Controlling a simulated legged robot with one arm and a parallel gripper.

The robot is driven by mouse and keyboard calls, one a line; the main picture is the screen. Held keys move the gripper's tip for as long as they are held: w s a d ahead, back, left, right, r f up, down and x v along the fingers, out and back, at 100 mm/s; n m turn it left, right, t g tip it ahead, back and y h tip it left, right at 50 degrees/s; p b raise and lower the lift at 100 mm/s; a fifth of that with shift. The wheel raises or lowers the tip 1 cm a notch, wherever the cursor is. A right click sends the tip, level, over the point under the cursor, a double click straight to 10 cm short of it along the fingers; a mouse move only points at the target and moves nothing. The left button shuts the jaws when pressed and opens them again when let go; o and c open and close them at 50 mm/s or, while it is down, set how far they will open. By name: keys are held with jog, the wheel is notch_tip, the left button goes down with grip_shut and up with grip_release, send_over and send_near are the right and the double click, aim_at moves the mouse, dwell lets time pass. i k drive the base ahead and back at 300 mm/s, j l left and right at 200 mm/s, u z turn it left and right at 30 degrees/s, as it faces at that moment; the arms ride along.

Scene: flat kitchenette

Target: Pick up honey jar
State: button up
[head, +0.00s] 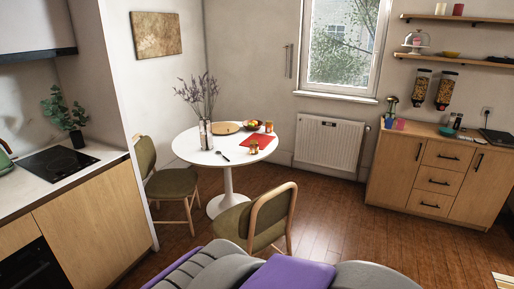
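A round white table (190,150) stands in the middle of the room on a single pedestal. A small amber-brown jar (254,147) stands at its right front edge, by a red mat (262,140). It may be the honey jar, but it is too small to read. Another small orange-red container (268,127) stands behind the mat, and I cannot tell what it holds. My gripper is not in view.
Two chairs (268,218) (168,180) stand at the table. A vase of dried stems (205,130), a fruit bowl (251,125) and a spoon (222,156) are on it. Wooden floor (345,215) is clear toward the sideboard (440,172).

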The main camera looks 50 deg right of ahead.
aim_at(254, 146)
jog(key=z, duration=1.6)
jog(key=i+l+z, duration=1)
jog(key=i, duration=0.2)
jog(key=i+l+z, duration=0.1)
jog(key=i+z, duration=0.25)
jog(key=i+u, duration=0.2)
jog(key=i, duration=0.4)
jog(key=i+l+u, duration=0.1)
jog(key=i+u, duration=0.15)
jog(key=i, duration=0.4)
jog(key=i+l+u, duration=0.2)
jog(key=i, duration=0.4)
jog(key=i+j+u, duration=0.1)
jog(key=i+u, duration=0.25)
jog(key=u, duration=0.15)
jog(key=i+u, duration=0.3)
jog(key=u, duration=0.15)
jog(key=i+l+u, duration=0.25)
jog(key=u, duration=0.25)
jog(key=i+l+u, duration=0.3)
jog(key=u, duration=0.15)
jog(key=i+l+u, duration=0.75)
jog(key=l+u, duration=0.15)
